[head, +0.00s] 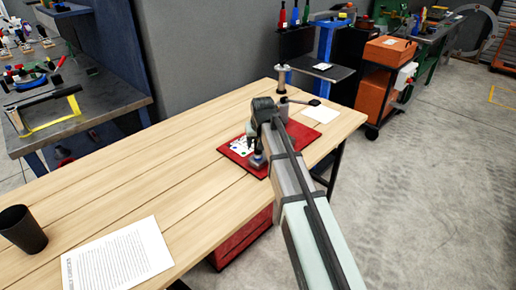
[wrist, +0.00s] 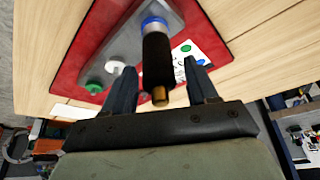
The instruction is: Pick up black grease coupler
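The black grease coupler (wrist: 158,62) is a black cylinder with a brass tip and a blue ring at its far end. In the wrist view it points towards my gripper and seems to stand on a grey plate (wrist: 126,45). My gripper (wrist: 159,66) is open, with one finger on each side of the coupler and a visible gap to both. I cannot tell how deep the coupler sits between the fingers. In the head view my arm hides most of this spot, and I cannot make out the coupler there.
The plate lies on a red mat (wrist: 78,62) on the wooden table (head: 130,185); green and white round parts (wrist: 94,88) are beside the coupler. A white card (wrist: 186,52) lies close by. A black cup (head: 22,232) and a printed sheet (head: 118,258) are at the near left.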

